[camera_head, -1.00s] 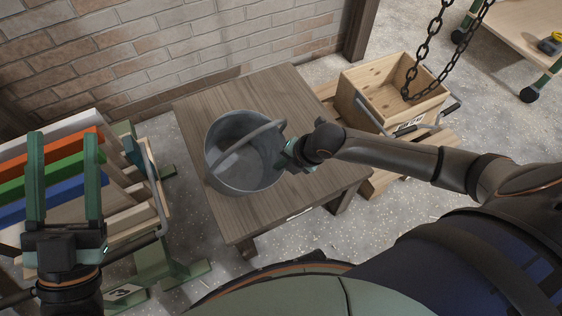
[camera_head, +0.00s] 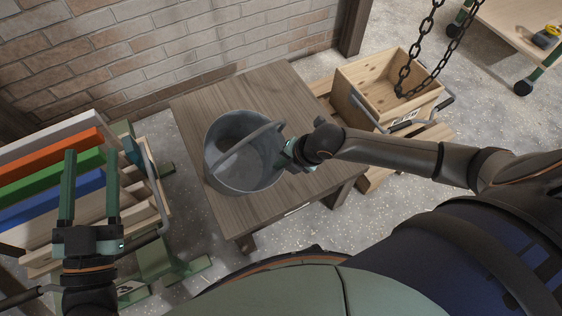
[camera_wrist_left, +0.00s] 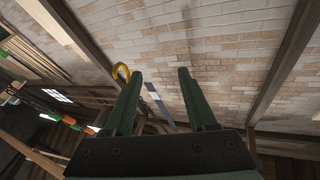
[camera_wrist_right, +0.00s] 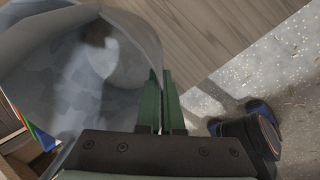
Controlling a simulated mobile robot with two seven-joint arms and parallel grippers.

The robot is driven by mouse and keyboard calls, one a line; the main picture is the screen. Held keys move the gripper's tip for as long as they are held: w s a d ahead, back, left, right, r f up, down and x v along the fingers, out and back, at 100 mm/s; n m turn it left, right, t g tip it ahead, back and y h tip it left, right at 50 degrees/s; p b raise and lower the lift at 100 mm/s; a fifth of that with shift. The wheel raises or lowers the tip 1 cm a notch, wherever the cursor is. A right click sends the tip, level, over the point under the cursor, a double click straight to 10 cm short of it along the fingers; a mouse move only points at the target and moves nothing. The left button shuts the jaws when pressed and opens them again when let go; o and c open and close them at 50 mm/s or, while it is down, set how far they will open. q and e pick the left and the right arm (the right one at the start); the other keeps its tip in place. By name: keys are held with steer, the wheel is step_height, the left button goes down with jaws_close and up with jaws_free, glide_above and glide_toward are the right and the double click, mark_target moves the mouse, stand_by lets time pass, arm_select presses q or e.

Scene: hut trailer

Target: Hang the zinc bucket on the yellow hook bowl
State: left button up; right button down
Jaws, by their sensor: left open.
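The grey zinc bucket (camera_head: 222,180) stands upright on a wooden table (camera_head: 198,103), its handle (camera_head: 245,148) lying across the mouth. My right gripper (camera_head: 286,153) is at the bucket's right side. In the right wrist view its fingers (camera_wrist_right: 162,85) are nearly together, with the bucket's thin edge between them; whether handle or rim is unclear. My left gripper (camera_head: 91,153) is open and empty, left of the table. In the left wrist view its fingers (camera_wrist_left: 159,73) point toward the brick wall, and a yellow hook (camera_wrist_left: 121,71) shows beyond the left finger. The hook is not in the head view.
A rack of coloured boards (camera_head: 50,178) stands left, beneath my left gripper. A wooden crate (camera_head: 365,100) with a hanging chain (camera_head: 428,55) is right of the table. A brick wall (camera_head: 160,50) closes the back.

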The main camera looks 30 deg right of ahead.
steer(key=shift+s+a+r+p, duration=0.1)
steer(key=shift+s+r+p, duration=0.05)
steer(key=shift+r+p, duration=0.2)
steer(key=shift+s+r, duration=0.15)
arm_select(q)
steer(key=s+f+n+g+y+p, duration=0.2)
steer(key=f+g, duration=0.3)
steer(key=f, duration=0.6)
steer(key=s+f+n+g+y+p, duration=0.2)
steer(key=s+f+g+p, duration=0.3)
steer(key=f, duration=0.6)
steer(key=shift+g, duration=0.6)
arm_select(e)
steer(key=s+r, duration=0.3)
steer(key=s, duration=0.2)
steer(key=shift+r, duration=0.4)
steer(key=shift+w, duration=0.1)
stand_by(1.0)
